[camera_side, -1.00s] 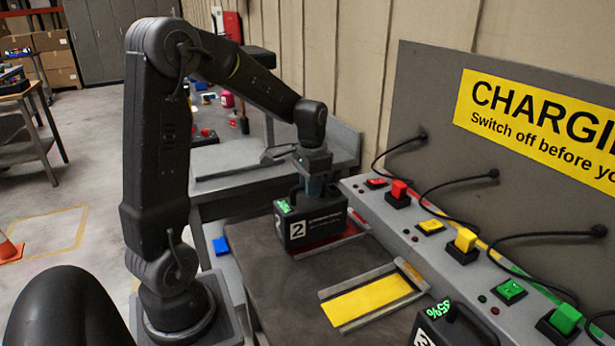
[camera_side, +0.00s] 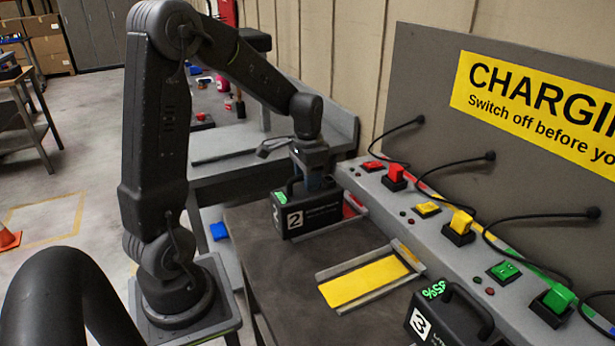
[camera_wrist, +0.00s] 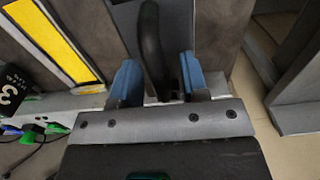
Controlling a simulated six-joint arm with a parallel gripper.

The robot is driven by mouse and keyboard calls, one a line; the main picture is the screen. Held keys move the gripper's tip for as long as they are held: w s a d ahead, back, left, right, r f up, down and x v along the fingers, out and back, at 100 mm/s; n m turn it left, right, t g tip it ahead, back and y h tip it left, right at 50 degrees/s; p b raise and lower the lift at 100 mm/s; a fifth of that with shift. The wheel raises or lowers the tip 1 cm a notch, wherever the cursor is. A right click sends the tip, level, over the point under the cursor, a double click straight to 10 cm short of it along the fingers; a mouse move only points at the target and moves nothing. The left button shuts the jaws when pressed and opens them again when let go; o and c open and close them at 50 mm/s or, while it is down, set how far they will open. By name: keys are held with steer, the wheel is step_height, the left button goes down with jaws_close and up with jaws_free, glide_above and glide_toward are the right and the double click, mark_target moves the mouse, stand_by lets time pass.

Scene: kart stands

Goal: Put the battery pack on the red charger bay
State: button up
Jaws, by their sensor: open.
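The battery pack marked 2 (camera_side: 307,210) is a black box with a handle and a small green display. It stands upright on the red charger bay (camera_side: 352,207), mostly covering it; a strip of red shows at its right. My gripper (camera_side: 315,184) is just above the pack, at its handle. In the wrist view the black handle (camera_wrist: 153,45) lies between the blue fingers of my gripper (camera_wrist: 160,80), which are open with gaps beside it. The pack's underside is hidden.
The yellow bay (camera_side: 365,281) is empty. A second black pack marked 3 (camera_side: 435,318), showing 85%, stands at the front right. The charger console (camera_side: 410,205) with coloured switches and cables runs behind the bays. A blue object (camera_side: 219,231) lies left of the bench.

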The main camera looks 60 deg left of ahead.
steer(key=shift+r, duration=0.1)
step_height(320, 180, up, 11)
steer(key=s+d+t, duration=0.2)
steer(key=s+d, duration=0.4)
steer(key=d, duration=0.3)
steer(key=s+d+t, duration=0.3)
steer(key=s+d, duration=0.4)
steer(key=d, duration=0.3)
steer(key=shift+r+t, duration=0.3)
steer(key=shift+r, duration=0.05)
